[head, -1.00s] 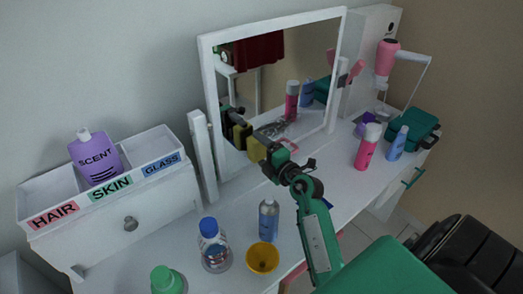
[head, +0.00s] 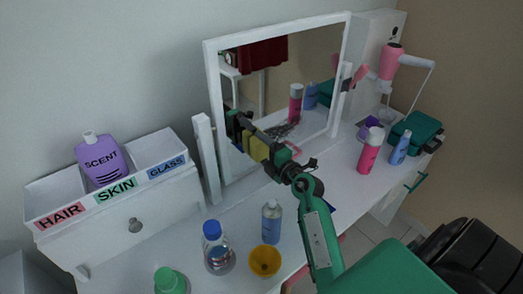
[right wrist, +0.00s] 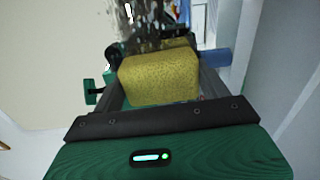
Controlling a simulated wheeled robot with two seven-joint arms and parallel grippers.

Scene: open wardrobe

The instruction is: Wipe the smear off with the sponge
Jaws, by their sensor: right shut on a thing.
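The yellow sponge (head: 259,149) is in the jaws of my right gripper (head: 257,147), in front of the lower left part of the mirror. The right wrist view shows the sponge (right wrist: 158,80) between the fingers. Its reflection sits close beyond it; I cannot tell whether it touches the glass. The smear (head: 284,129) is a grey, streaky patch low on the mirror (head: 312,72), just right of the sponge in the head view. It also shows as dark blotches in the right wrist view (right wrist: 143,28). My left gripper is out of view.
A pink can (head: 370,152) stands right of the mirror. The labelled organiser (head: 120,215) is at left.

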